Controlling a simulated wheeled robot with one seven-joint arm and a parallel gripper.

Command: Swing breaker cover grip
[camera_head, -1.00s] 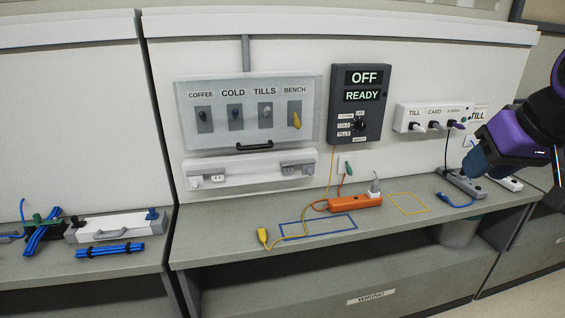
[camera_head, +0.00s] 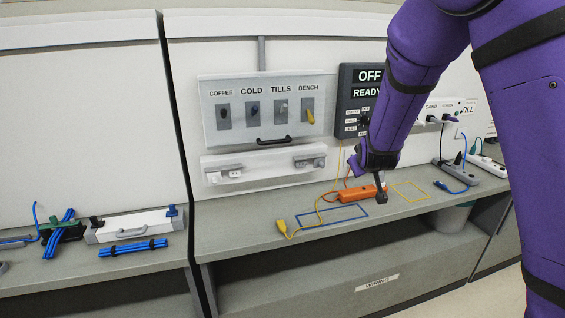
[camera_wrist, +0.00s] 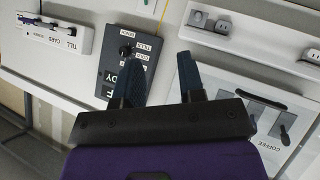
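The breaker cover (camera_head: 208,92) is a clear, pale panel over a row of switches labelled COFFEE, COLD, TILLS and BENCH. It hangs closed against the wall. Its black bar grip (camera_head: 273,140) runs along the lower edge; a dark bar that looks like this grip also shows in the wrist view (camera_wrist: 262,101). My gripper (camera_head: 369,182) is to the right of the cover and lower, in front of the dial panel and bench. In the wrist view my gripper (camera_wrist: 161,80) has two fingers spread apart with nothing between them.
A dark dial panel (camera_head: 352,100) reads OFF and READY, partly hidden by my arm. A white socket rail (camera_head: 225,174) sits below the cover. An orange power strip (camera_head: 352,194) and yellow plug (camera_head: 282,227) lie on the bench. Space before the cover is clear.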

